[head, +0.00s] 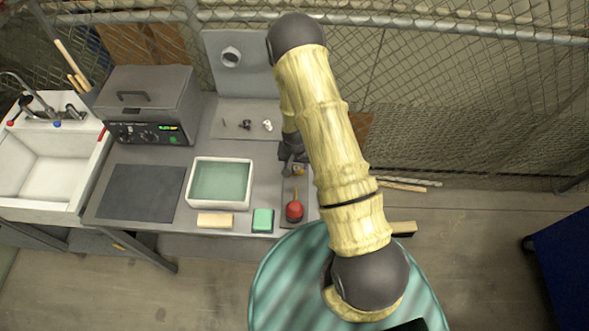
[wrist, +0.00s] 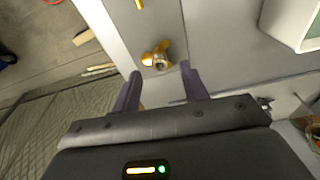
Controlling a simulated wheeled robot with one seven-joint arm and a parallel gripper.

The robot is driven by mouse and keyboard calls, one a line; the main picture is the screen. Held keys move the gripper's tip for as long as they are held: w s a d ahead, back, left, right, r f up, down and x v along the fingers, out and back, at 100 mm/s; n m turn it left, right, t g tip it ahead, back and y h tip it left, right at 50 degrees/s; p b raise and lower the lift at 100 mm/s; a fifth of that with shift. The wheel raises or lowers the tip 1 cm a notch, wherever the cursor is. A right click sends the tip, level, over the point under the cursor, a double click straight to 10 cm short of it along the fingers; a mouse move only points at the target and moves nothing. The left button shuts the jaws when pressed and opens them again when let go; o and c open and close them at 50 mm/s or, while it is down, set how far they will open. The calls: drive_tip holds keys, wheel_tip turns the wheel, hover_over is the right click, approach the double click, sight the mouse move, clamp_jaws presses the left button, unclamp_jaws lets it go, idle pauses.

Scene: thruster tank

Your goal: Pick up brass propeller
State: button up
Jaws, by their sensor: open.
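The brass propeller (wrist: 157,57) lies on a grey strip of the bench near its right edge. In the wrist view it is just beyond my fingertips, roughly centred between their lines, and appears apart from both fingers. In the head view only a small part of the propeller (head: 299,170) shows, below my gripper. My gripper (wrist: 161,73) is open and empty, with the fingers spread wide. In the head view my gripper (head: 291,160) is dark and partly covered by my arm, so its height above the bench is hard to tell.
Small parts (head: 246,125) lie behind. Chain-link fence stands behind the bench.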

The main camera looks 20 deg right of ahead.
sight(298, 171)
drive_tip(key=shift+w+f+p, duration=0.15)
drive_tip(key=shift+f+p, duration=0.3)
drive_tip(key=shift+f, duration=0.85)
clamp_jaws()
